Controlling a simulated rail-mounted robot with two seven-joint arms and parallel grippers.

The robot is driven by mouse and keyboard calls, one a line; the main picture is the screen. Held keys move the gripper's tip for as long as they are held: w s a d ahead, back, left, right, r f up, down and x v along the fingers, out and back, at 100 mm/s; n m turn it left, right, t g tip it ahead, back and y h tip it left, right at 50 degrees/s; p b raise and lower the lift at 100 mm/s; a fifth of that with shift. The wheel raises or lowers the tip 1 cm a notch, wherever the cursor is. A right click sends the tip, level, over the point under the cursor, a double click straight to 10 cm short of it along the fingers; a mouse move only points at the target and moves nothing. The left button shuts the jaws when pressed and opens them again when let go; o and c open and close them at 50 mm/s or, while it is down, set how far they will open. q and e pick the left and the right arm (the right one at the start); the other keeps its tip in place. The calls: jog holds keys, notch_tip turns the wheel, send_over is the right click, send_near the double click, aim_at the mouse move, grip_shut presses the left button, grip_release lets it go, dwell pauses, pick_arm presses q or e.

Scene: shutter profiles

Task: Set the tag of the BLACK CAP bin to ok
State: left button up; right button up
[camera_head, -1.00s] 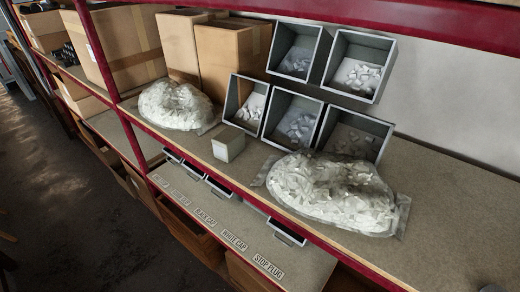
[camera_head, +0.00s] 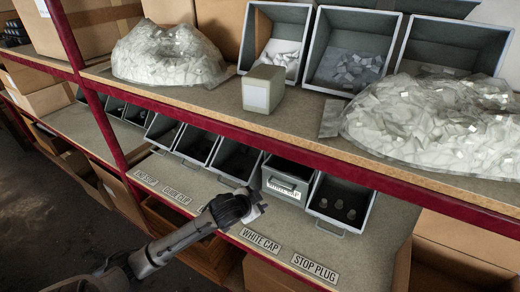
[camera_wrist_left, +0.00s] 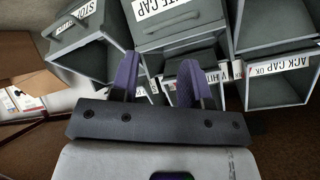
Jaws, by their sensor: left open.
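The lower shelf holds a row of grey bins. One bin's front tag reads WHITE CAP (camera_head: 284,187). The dark open bin (camera_head: 236,160) left of it has its front partly hidden by my left gripper (camera_head: 256,207), so its name does not show in the head view. The left wrist view shows a tag reading ACK CAP with a small OK (camera_wrist_left: 285,67), cut by the other parts, at the right. My left gripper also shows there (camera_wrist_left: 157,80), its two purple fingers apart with nothing clearly held, in front of the bins. My right gripper is not in view.
Shelf labels WHITE CAP (camera_head: 262,240) and STOP PLUG (camera_head: 314,267) lie along the lower shelf's front. A bin with dark plugs (camera_head: 340,203) stands right. The red upper shelf edge (camera_head: 300,152) overhangs the bins. Above are a bag of white parts (camera_head: 430,120) and a small box (camera_head: 263,89).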

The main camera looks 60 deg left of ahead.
pick_arm(q)
jog(key=w+a+t+y+b, duration=0.2)
jog(key=w+a+t+b, duration=0.15)
jog(key=a+b, duration=0.5)
jog(key=a+r+n+t+y+b, duration=0.2)
jog(key=a+r+b, duration=0.7)
jog(key=b, duration=0.2)
jog(key=x, duration=1.4)
jog(key=shift+w+d+r, duration=0.15)
jog(key=shift+d+r, duration=0.05)
jog(key=shift+r, duration=0.2)
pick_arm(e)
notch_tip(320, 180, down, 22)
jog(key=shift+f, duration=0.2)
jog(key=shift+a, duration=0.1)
pick_arm(q)
grip_shut()
